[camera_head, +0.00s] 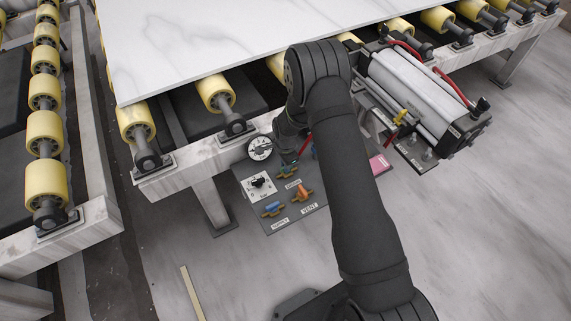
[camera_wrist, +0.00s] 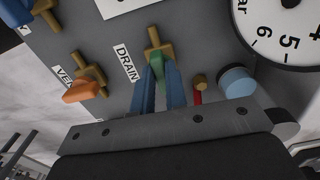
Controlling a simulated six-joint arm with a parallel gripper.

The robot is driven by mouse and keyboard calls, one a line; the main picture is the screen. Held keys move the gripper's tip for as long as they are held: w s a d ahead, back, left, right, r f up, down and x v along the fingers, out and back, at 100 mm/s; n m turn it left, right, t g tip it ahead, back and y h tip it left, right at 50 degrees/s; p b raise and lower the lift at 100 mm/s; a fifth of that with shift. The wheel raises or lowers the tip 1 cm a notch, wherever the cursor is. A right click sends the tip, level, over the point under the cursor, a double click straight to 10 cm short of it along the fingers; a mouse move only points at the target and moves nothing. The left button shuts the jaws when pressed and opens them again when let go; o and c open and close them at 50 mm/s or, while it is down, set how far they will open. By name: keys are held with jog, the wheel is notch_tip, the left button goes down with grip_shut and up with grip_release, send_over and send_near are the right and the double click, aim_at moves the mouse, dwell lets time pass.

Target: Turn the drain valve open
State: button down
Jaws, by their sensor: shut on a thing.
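The drain valve has a brass body and a green lever (camera_wrist: 157,66), beside a white label reading DRAIN (camera_wrist: 127,62). In the head view the drain valve (camera_head: 287,171) is on the grey panel, above its label. In the wrist view my gripper (camera_wrist: 159,82) has its two blue fingers on either side of the green lever, shut on it. The lever points from the brass body toward my gripper's palm; its lower end is hidden between the fingers. In the head view my fingers are not clearly visible behind my arm.
The orange vent lever (camera_wrist: 80,91) is close to the left of my fingers. A blue round knob (camera_wrist: 237,82) and a red part (camera_wrist: 197,97) are close on the right. A dial gauge (camera_wrist: 288,25) is at upper right. The blue supply lever (camera_head: 272,208) is lower on the panel.

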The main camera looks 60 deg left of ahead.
jog(key=c, duration=1.4)
grip_release()
jog(key=shift+c, duration=0.2)
notch_tip(320, 180, up, 18)
jog(key=shift+f, duration=0.25)
jog(key=shift+f, duration=0.1)
notch_tip(320, 180, down, 17)
jog(key=shift+f, duration=0.15)
